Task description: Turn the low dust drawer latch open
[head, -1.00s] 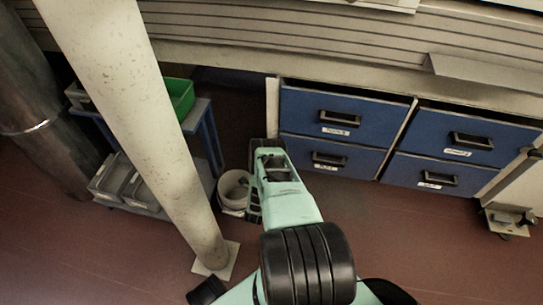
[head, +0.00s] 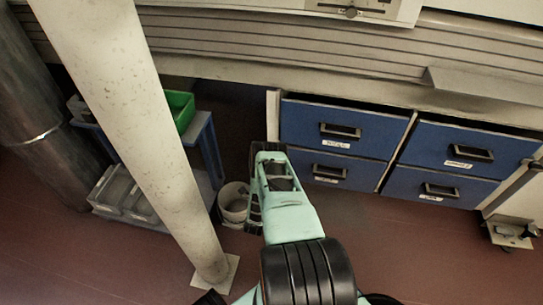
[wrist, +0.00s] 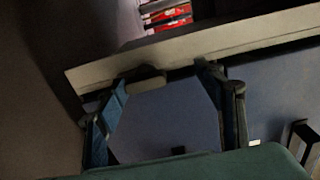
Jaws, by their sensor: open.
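My gripper (head: 268,150) reaches out low at the left end of a bank of blue drawers. Its fingertips are hard to make out in the head view. In the wrist view my gripper (wrist: 175,76) is open, its fingers spread in front of a blue drawer face (wrist: 165,120) below a pale edge. Nothing is seen held between the fingers. No latch can be made out clearly in either view.
Several blue drawers (head: 365,115) with dark handles stand right of my arm. A pale pillar (head: 130,120), a white bucket (head: 233,204) and a cart with a green bin (head: 181,108) stand left. Red items (wrist: 168,18) lie beyond the pale edge. Floor at lower right is open.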

